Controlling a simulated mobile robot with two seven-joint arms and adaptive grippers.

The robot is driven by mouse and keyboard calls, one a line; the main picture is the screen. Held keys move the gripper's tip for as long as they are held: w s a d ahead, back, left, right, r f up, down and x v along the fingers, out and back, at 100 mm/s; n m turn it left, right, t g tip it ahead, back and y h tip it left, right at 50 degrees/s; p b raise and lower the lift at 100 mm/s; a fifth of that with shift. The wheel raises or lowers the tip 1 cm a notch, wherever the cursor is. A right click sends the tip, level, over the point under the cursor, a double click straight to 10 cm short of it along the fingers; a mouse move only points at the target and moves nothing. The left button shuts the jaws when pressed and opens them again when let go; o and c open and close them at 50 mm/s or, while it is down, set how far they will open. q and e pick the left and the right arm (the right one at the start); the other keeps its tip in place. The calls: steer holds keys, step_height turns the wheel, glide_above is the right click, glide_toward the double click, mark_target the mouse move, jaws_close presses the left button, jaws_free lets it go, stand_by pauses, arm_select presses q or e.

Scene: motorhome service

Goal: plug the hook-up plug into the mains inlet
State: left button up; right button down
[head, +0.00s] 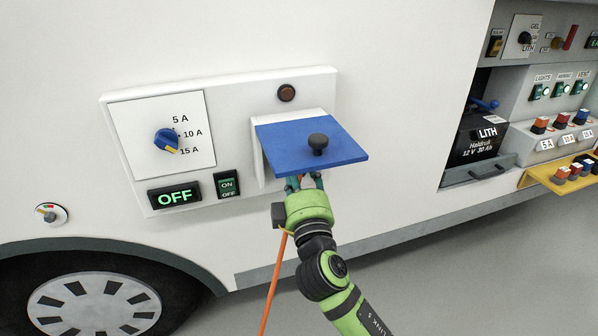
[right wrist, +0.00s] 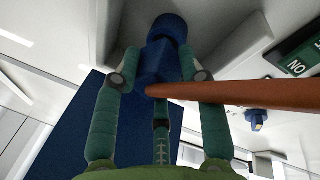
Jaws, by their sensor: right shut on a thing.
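The mains inlet's blue cover flap (head: 311,140) is raised and stands out from its white housing (head: 290,116) on the motorhome wall. My right gripper (head: 304,180) is just under the flap, in front of the housing. In the right wrist view its green fingers are shut on the blue hook-up plug (right wrist: 157,62), with the orange cable (right wrist: 230,92) leading off to the right. The plug's far end points into the white recess. The flap also shows in the right wrist view (right wrist: 75,130). I cannot tell whether the plug is seated, and the inlet socket is hidden. My left gripper is not in view.
The wall panel carries a blue current dial (head: 166,140), a display (head: 174,196) reading OFF, an ON/OFF switch (head: 227,185) and a dark round lamp (head: 287,92). A battery bay (head: 480,130) is open at the right. The orange cable (head: 272,285) hangs below my right gripper.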

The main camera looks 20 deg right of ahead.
steer(key=shift+w, duration=0.65)
steer(key=c, duration=0.7)
jaws_free()
steer(key=shift+w, duration=0.15)
steer(key=shift+o, duration=0.2)
